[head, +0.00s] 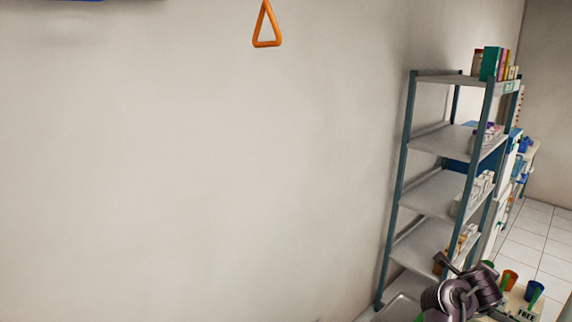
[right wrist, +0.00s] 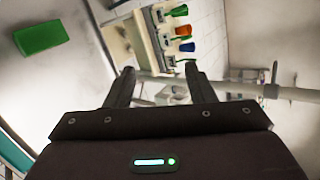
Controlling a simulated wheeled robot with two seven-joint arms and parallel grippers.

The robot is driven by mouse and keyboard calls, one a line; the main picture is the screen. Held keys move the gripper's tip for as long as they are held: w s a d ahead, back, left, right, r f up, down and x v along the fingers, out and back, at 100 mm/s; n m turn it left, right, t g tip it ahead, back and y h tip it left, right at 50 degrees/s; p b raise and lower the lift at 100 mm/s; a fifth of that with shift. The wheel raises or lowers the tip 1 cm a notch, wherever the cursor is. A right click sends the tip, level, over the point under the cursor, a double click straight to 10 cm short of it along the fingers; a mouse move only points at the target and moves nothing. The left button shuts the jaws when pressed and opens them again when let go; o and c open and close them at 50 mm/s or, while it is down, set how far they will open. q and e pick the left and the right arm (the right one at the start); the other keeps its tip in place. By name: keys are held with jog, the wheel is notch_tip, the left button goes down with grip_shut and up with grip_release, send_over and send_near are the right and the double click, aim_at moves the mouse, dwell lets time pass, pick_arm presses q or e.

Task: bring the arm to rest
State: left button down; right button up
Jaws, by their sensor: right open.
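My right gripper (right wrist: 158,80) shows in the right wrist view with its two dark fingers apart and nothing between them. Beyond the fingertips, in the background, is a white stand or counter with cups on it. In the head view, part of my right arm (head: 460,295) shows at the bottom right, in front of the lower end of the shelf; its fingers cannot be made out there. My left arm and gripper are not in the head view.
A metal shelf rack (head: 443,207) with boxes stands at the right against the wall. Beside my arm are an orange cup (head: 509,279) and a blue cup (head: 533,291). An orange triangular handle (head: 266,42) hangs high. A green block (right wrist: 41,37) and a pale pole (right wrist: 270,90) show in the wrist view.

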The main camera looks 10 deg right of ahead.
jog(key=s+a+f+n+t+y, duration=0.1)
jog(key=a+f+n+y, duration=0.15)
jog(key=a+n, duration=0.75)
jog(key=s+a+f+n+y, duration=0.2)
jog(key=a+n+y, duration=0.1)
jog(key=a+n, duration=0.75)
jog(key=s+a+f+n+g+y, duration=0.2)
jog(key=s+a+n, duration=0.5)
jog(key=s+a, duration=0.15)
jog(key=s+a+f+n+g+y, duration=0.1)
jog(key=s+a+f+n+g, duration=0.15)
jog(key=s+a+n, duration=0.55)
notch_tip(320, 180, down, 33)
jog(key=a+m+b, duration=0.1)
jog(key=m+b, duration=0.1)
jog(key=b, duration=0.2)
jog(key=s+d+f+g+b, duration=0.2)
jog(key=s+d+f+b, duration=0.1)
jog(key=s+f, duration=1.7)
notch_tip(320, 180, down, 4)
jog(key=shift+s+d+r+n+b, duration=0.1)
jog(key=shift+s+d+n+b, duration=0.1)
jog(key=shift+s+n+b, duration=0.3)
jog(key=shift+c, duration=0.2)
